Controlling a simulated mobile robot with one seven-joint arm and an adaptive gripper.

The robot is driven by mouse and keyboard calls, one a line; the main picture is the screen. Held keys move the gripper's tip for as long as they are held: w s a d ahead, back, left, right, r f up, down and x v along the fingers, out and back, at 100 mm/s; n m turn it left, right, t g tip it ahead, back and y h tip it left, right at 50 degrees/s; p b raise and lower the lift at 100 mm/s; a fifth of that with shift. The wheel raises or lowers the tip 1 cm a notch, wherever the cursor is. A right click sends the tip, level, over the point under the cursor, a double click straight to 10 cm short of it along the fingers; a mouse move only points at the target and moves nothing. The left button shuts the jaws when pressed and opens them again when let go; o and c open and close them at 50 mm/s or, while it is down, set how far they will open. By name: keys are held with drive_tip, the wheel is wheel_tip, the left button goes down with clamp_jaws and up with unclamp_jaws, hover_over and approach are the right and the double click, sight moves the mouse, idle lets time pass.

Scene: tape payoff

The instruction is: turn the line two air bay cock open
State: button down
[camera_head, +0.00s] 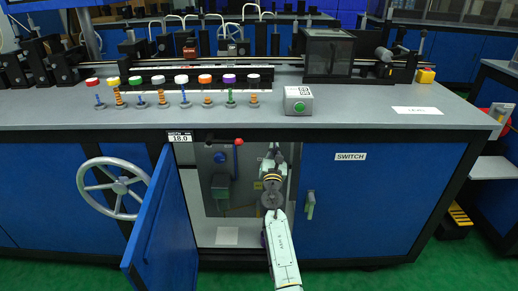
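The bay (228,190) under the bench is open and shows a grey panel inside. A small red-ended lever (238,142) stands at the upper part of the panel, with a blue round knob (220,158) to its lower left. The lever looks like the air cock, but no line number is readable on it. My gripper (273,150) is inside the bay opening, to the right of the red-ended lever and apart from it in the picture. Its fingers are small and dark, so I cannot tell whether they are open or shut. My arm hides the bay's lower right part.
The blue bay door (164,230) swings out toward me on the left, near a handwheel (113,188). A closed blue panel (350,205) with a green handle (310,204) is on the right. The bench top (370,105) overhangs the bay. A white sheet (228,235) lies low inside.

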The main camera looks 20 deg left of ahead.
drive_tip(key=shift+w+d+r+n+y, duration=0.1)
drive_tip(key=shift+d+r+n+y, duration=0.15)
drive_tip(key=shift+n, duration=0.3)
drive_tip(key=shift+w+d+r+n+y, duration=0.15)
drive_tip(key=shift+r+n, duration=0.15)
drive_tip(key=shift+n, duration=0.25)
drive_tip(key=shift+d+p, duration=0.1)
drive_tip(key=shift+p, duration=0.2)
